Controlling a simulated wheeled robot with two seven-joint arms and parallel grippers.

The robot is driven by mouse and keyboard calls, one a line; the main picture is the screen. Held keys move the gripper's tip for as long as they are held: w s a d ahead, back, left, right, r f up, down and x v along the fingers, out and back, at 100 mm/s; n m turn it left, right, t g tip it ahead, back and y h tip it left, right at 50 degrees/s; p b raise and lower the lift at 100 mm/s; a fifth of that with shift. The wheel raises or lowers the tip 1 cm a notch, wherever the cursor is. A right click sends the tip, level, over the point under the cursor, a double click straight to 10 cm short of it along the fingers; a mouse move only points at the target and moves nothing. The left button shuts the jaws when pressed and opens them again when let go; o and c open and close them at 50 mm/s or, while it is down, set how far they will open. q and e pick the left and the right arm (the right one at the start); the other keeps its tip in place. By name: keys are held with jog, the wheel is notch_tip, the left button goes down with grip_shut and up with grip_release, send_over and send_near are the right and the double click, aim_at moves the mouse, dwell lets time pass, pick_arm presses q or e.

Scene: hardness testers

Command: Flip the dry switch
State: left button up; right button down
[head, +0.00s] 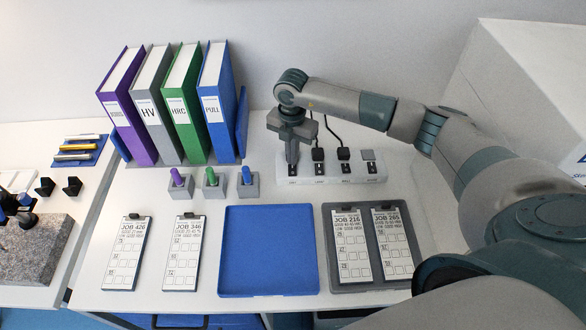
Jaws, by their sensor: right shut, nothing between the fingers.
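A pale switch strip (333,180) lies at the back of the white table, with a row of dark switches and small labels along its front. The labels are too small to read surely. My right gripper (292,163) points down at the strip's left end, with its fingers shut and empty. Its tips are at or just above the leftmost switch (292,171); I cannot tell whether they touch it, nor which way that switch is set. My left gripper is not in view.
Two black plugs (318,155) with cables stand in the strip right of my gripper. Several binders (170,105) stand left. Small blocks with coloured pegs (213,183), a blue mat (268,250) and job cards lie in front.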

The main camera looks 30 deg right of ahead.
jog(key=shift+f+b, duration=0.6)
jog(key=shift+f, duration=0.3)
dwell(0.4)
jog(key=shift+r, duration=0.1)
jog(key=shift+r+p, duration=0.65)
jog(key=shift+r, duration=0.1)
jog(key=shift+r+p, duration=1.6)
jog(key=shift+r, duration=1.1)
jog(key=shift+s+a, duration=0.1)
